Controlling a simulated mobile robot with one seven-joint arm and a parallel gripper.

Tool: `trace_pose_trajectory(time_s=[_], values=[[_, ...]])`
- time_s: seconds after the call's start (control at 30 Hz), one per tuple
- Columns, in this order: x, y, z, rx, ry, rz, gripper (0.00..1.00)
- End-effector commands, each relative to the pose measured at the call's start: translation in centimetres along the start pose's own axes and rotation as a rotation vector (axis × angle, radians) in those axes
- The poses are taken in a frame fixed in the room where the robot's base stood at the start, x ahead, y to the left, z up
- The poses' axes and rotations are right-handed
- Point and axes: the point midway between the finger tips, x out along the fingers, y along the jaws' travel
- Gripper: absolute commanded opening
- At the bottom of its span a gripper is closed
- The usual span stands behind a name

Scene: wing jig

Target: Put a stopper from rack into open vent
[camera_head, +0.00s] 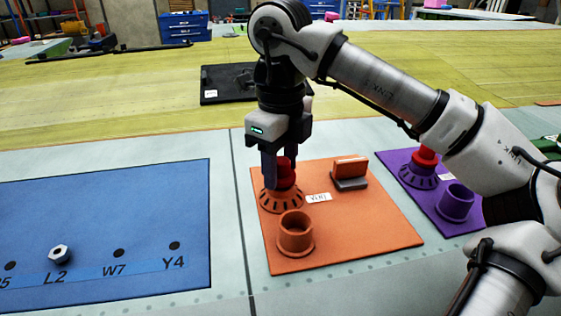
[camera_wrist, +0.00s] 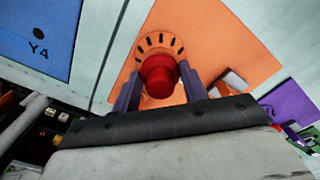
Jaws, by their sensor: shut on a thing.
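My gripper (camera_head: 284,184) points down over the orange plate (camera_head: 385,232), its two fingers shut on a red stopper (camera_head: 286,172). The stopper is upright at the slotted orange vent (camera_head: 281,203), which has a "VENT" label (camera_head: 318,198) beside it. In the wrist view the stopper (camera_wrist: 159,76) lies between the fingers, with the vent's slotted ring (camera_wrist: 160,43) behind it. The stopper's lower end is hidden, so I cannot tell how deep it sits. In front is an open orange cup (camera_head: 295,234) with no stopper showing in it.
An orange-and-grey block (camera_head: 350,172) stands right of the vent. A purple plate (camera_head: 462,222) holds a slotted purple vent (camera_head: 418,176) with a red stopper (camera_head: 425,157) and an open purple cup (camera_head: 456,203).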

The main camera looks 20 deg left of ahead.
Motion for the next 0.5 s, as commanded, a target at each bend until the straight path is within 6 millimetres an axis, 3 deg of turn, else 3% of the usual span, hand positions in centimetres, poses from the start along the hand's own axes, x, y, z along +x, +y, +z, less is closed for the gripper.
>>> trace_pose_trajectory(time_s=[0.3, 0.33, 0.5], values=[[0.32, 0.00, 0.00, 0.000, 0.000, 0.000, 0.21], [0.32, 0.00, 0.00, 0.000, 0.000, 0.000, 0.46], [0.32, 0.00, 0.00, 0.000, 0.000, 0.000, 0.68]])
